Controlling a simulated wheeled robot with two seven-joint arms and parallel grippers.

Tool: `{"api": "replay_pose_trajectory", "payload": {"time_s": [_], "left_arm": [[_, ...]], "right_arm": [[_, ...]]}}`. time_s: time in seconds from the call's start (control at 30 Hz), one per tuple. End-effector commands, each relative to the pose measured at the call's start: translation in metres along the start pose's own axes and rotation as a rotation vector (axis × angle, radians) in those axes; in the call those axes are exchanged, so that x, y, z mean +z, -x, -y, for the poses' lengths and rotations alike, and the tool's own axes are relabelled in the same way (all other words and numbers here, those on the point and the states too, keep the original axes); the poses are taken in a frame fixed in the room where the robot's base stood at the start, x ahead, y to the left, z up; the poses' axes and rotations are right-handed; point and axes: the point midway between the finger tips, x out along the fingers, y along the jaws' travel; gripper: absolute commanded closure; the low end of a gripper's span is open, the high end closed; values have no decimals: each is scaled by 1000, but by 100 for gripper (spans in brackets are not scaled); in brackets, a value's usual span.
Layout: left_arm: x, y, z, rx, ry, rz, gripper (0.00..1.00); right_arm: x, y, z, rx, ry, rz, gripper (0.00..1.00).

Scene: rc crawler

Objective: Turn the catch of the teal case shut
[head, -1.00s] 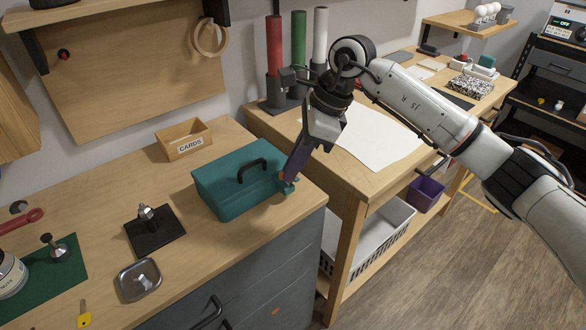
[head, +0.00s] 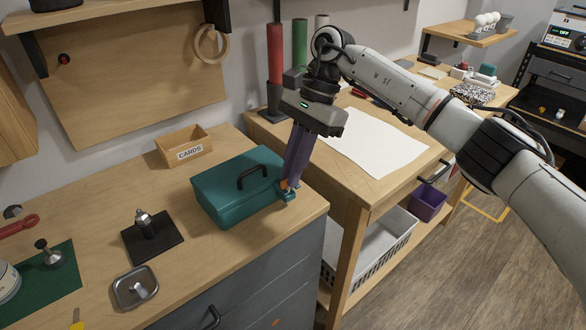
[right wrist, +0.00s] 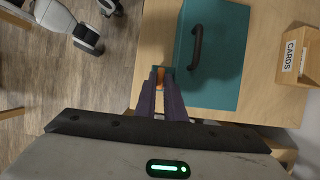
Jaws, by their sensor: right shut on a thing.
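The teal case (head: 235,190) sits closed on the wooden bench top, with a black handle (head: 253,176) on its lid. It also shows in the right wrist view (right wrist: 222,70). An orange catch (head: 285,185) is at the case's right end, by a small teal bracket. My right gripper (head: 287,184) reaches down to that end, its purple fingers shut on the catch. The right wrist view also shows the orange catch (right wrist: 158,76) between the fingertips. The fingers partly hide the catch, so its exact angle is hard to tell. My left gripper is not in view.
A wooden box marked CARDS (head: 184,146) stands behind the case. A black plate with a metal post (head: 153,234) and a metal dish (head: 134,288) lie to the left. The bench's right edge is close to the catch.

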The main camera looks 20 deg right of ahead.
Motion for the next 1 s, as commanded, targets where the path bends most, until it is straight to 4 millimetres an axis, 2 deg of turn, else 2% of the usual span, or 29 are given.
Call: {"api": "replay_pose_trajectory", "payload": {"time_s": [0.53,0.57,0.6,0.87,1.0], "left_arm": [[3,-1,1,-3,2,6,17],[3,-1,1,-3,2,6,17],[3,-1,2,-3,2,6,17],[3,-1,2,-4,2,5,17],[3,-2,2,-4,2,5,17]], "right_arm": [[2,1,1,8,27,2,100],[2,1,1,8,27,2,86],[2,1,1,8,26,2,83],[1,1,0,8,24,1,83],[1,10,1,5,24,0,83]]}}
